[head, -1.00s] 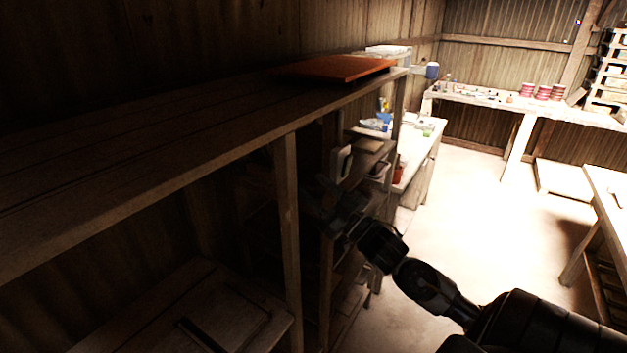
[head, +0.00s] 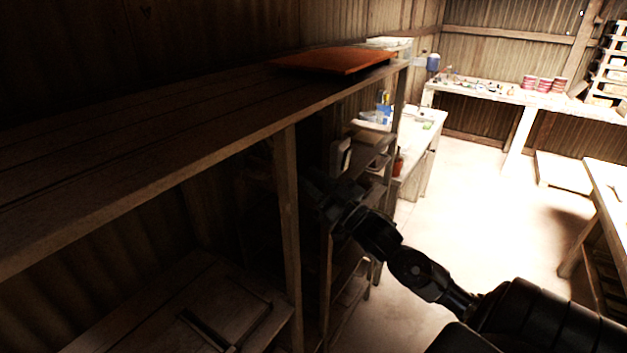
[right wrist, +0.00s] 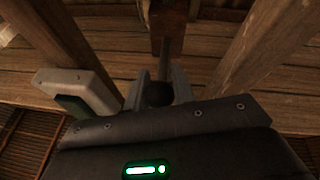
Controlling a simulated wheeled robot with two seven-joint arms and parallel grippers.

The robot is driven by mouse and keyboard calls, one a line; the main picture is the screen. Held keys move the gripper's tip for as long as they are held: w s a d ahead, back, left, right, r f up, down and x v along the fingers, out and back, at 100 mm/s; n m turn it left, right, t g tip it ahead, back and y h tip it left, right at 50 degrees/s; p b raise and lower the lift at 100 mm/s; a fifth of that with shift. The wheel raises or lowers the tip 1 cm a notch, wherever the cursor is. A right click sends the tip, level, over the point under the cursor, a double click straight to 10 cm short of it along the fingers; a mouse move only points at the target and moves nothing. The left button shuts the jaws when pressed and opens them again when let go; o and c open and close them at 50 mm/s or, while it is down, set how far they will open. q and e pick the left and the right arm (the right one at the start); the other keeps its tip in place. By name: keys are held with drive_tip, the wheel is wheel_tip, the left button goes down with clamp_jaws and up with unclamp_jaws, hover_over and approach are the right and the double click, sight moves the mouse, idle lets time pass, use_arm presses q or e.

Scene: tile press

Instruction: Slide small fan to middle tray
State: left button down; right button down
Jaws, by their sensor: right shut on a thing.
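No thing shows clearly as a small fan, and I cannot make out a middle tray for certain. My right gripper (right wrist: 158,82) is shut on a dark rounded thing (right wrist: 158,94). A thin dark bar (right wrist: 164,58) runs away from the jaws toward a reddish-brown block (right wrist: 168,28). In the head view my right gripper (head: 318,192) reaches into the dark shelf unit beside a post, its fingertips lost in shadow. A pale device with a dark green face (right wrist: 78,92) stands left of the jaws, apart from them. My left gripper is out of view.
Wooden posts stand on both sides of the right gripper. An orange board (head: 335,61) lies on the long top shelf (head: 150,140) above. A lower shelf holds a framed board (head: 225,315). A white bench (head: 425,130) stands beyond.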

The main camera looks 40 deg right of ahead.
wheel_tip(320, 180, down, 26)
drive_tip(key=b, duration=1.4)
drive_tip(key=shift+b, duration=0.35)
drive_tip(key=c, duration=1.2)
unclamp_jaws()
drive_tip(key=shift+s+f, duration=0.1)
drive_tip(key=b+v, duration=0.2)
drive_tip(key=v, duration=0.8)
drive_tip(key=shift+s+f+b, duration=0.1)
drive_tip(key=shift+s+b, duration=0.15)
drive_tip(key=shift+b, duration=0.1)
